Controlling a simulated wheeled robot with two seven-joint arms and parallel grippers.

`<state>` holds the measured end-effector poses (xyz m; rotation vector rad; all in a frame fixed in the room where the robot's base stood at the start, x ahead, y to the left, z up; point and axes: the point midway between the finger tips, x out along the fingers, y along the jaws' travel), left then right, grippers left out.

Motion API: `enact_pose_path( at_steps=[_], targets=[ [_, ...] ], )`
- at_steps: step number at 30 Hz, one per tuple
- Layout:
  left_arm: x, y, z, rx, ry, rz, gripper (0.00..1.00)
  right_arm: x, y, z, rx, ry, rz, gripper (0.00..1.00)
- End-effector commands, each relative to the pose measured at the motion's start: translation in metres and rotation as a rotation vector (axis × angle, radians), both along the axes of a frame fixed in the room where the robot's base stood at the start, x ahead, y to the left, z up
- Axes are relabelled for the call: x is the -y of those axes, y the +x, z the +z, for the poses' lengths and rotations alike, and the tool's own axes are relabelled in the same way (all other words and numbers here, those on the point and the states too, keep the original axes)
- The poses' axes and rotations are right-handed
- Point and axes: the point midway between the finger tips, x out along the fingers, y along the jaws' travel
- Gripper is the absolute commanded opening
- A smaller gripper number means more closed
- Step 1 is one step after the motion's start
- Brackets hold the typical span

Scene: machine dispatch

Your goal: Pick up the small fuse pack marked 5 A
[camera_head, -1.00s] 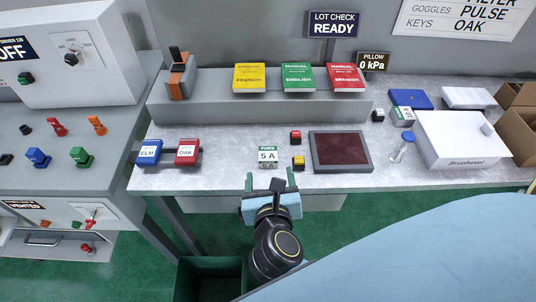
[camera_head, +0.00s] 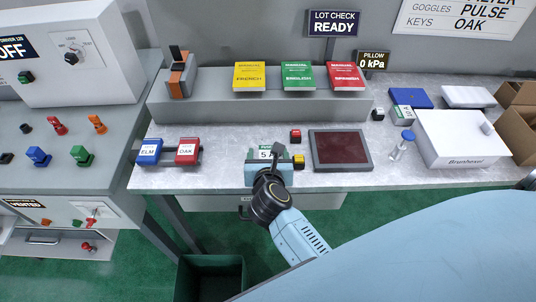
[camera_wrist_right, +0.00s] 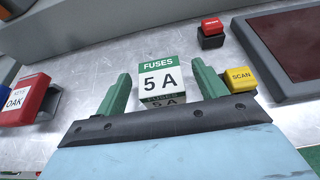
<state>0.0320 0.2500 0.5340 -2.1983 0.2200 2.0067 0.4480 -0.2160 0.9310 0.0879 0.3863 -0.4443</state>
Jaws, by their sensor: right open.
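The small fuse pack marked 5 A (camera_head: 265,155) is a white box with a green "FUSES" band. It stands upright near the front edge of the grey bench. In the right wrist view the pack (camera_wrist_right: 160,80) sits ahead of and between the two green fingers. My right gripper (camera_head: 268,157) covers its lower part in the head view. The same gripper (camera_wrist_right: 160,92) is open, with a finger on each side of the pack and gaps visible between. My left gripper is not in view.
A yellow SCAN button (camera_wrist_right: 241,79) stands close to the right finger, with a red button (camera_head: 295,135) behind it. A dark red pad (camera_head: 341,150) lies to the right. The ELM (camera_head: 149,151) and OAK (camera_head: 188,151) key blocks stand to the left.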

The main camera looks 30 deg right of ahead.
Motion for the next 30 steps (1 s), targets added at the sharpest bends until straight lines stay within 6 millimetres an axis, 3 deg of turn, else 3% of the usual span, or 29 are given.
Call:
enact_pose_path(
  at_steps=[4, 12, 23, 30],
  targets=[
    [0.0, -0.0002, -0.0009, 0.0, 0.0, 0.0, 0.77, 0.0065, 0.0132, -0.0061, 0.0, 0.0, 0.001, 0.71],
    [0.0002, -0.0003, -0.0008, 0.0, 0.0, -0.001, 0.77, 0.0073, 0.0146, -0.0069, 0.001, 0.001, 0.001, 0.7],
    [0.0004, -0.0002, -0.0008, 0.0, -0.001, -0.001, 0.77, 0.0071, 0.0143, -0.0067, 0.0, 0.001, 0.0, 0.23],
    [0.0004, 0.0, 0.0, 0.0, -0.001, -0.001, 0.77, 0.0071, 0.0144, -0.0045, 0.0, 0.001, 0.0, 0.23]
  ],
)
